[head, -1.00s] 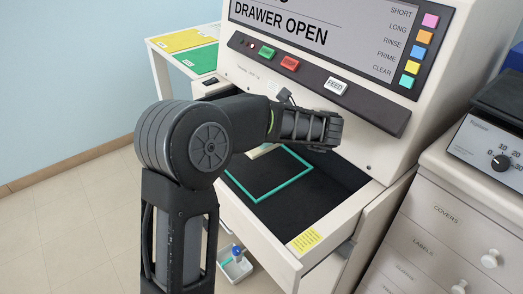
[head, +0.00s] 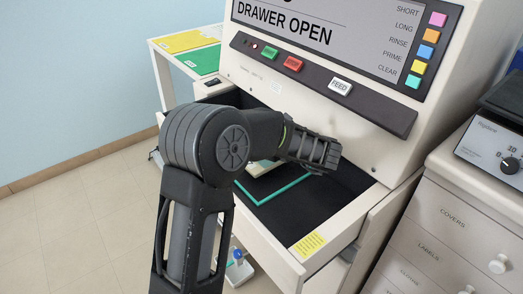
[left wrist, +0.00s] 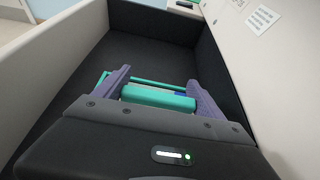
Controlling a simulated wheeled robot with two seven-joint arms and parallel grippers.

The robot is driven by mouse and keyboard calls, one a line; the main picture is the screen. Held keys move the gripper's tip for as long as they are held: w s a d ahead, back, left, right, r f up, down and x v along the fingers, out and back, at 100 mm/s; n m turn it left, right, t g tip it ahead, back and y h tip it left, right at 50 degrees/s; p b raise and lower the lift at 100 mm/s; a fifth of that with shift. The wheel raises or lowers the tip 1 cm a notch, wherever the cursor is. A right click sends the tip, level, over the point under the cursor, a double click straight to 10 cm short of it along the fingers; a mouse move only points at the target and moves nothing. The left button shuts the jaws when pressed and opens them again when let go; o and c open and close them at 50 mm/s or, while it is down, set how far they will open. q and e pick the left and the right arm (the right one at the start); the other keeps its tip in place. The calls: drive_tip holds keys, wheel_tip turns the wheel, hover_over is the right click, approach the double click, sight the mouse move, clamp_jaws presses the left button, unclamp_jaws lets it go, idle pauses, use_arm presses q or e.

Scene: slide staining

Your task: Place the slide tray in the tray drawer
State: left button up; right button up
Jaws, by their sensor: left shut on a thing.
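The tray drawer (head: 325,200) is pulled open below the machine's panel, with a dark floor and a teal outline (head: 272,197) marked on it. My left gripper (head: 310,165) is low over the drawer, its arm hiding part of the opening. A pale edge of the slide tray (head: 275,181) shows beneath the gripper, just behind the teal outline. In the left wrist view, the purple fingers (left wrist: 158,97) are shut on a teal handle (left wrist: 158,99). A teal line runs just beyond it on the dark floor. I cannot tell whether the tray touches the floor. My right gripper is not in view.
The machine's panel (head: 320,90) with buttons overhangs the drawer's back, and its screen reads DRAWER OPEN. A cabinet (head: 440,240) stands close on the right. A side table with yellow and green mats (head: 190,62) is at the back left.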

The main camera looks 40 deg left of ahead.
use_arm(q)
drive_tip(key=shift+f+b, duration=0.3)
drive_tip(key=shift+f, duration=1.55)
drive_tip(key=o, duration=1.7)
drive_tip(key=shift+d+r, duration=0.1)
drive_tip(key=shift+d, duration=0.05)
drive_tip(key=p+v, duration=0.1)
drive_tip(key=v, duration=0.9)
drive_tip(key=shift+s+d+r+p, duration=0.1)
drive_tip(key=shift+d+r+p, duration=0.1)
drive_tip(key=shift+d+p, duration=0.15)
drive_tip(key=shift+s+d, duration=0.15)
drive_tip(key=shift+d, duration=0.25)
drive_tip(key=shift+r, duration=0.1)
